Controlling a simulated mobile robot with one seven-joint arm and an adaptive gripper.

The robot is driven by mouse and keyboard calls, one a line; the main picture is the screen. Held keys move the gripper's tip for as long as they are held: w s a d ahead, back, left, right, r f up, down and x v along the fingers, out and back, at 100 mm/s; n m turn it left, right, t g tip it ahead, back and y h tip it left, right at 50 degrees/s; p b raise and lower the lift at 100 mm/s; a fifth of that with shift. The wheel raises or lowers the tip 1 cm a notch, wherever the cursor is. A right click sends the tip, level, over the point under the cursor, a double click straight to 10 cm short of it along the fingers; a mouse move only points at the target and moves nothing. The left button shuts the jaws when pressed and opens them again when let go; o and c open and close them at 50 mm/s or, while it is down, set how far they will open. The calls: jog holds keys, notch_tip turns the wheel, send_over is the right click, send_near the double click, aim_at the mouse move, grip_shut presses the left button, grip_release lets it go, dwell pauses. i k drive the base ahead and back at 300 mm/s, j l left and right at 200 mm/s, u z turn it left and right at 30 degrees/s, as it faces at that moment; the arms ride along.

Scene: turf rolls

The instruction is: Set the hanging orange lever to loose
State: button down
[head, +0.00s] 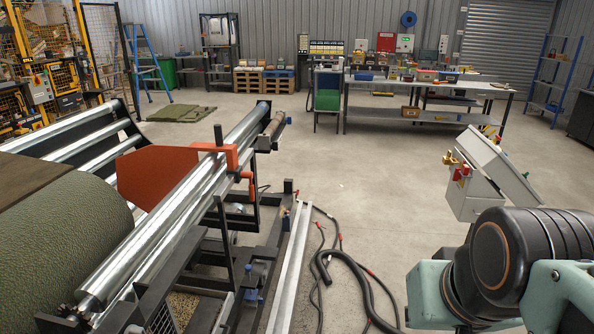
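An orange lever (250,183) hangs down at the right end of an orange bracket (229,155) on the roller frame, left of the picture's middle. It is small here, and I cannot read any loose or tight marking on it. A black upright piece stands on the bracket's left part. My gripper is not in view. A teal and black part of my arm fills the lower right corner, well apart from the lever.
A big green turf roll (65,245) lies at left by long shiny rollers (165,228). A grey control box (490,180) stands at right. Black hoses (350,280) and a pale rail (290,265) lie in front. Open floor (370,180) reaches back to a workbench (440,117).

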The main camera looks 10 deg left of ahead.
aim_at(244, 174)
jog(key=i+u, duration=0.15)
jog(key=i, duration=0.45)
jog(key=i+l+u, duration=0.1)
jog(key=i, duration=0.45)
jog(key=i+l+u, duration=0.15)
jog(key=i+u, duration=0.25)
jog(key=i+l+u, duration=0.25)
jog(key=u, duration=0.15)
jog(key=i+l+u, duration=0.55)
jog(key=l+u, duration=0.2)
jog(key=k+j+u, duration=0.1)
jog(key=k, duration=0.45)
jog(key=i+l+z, duration=0.1)
jog(key=i, duration=0.5)
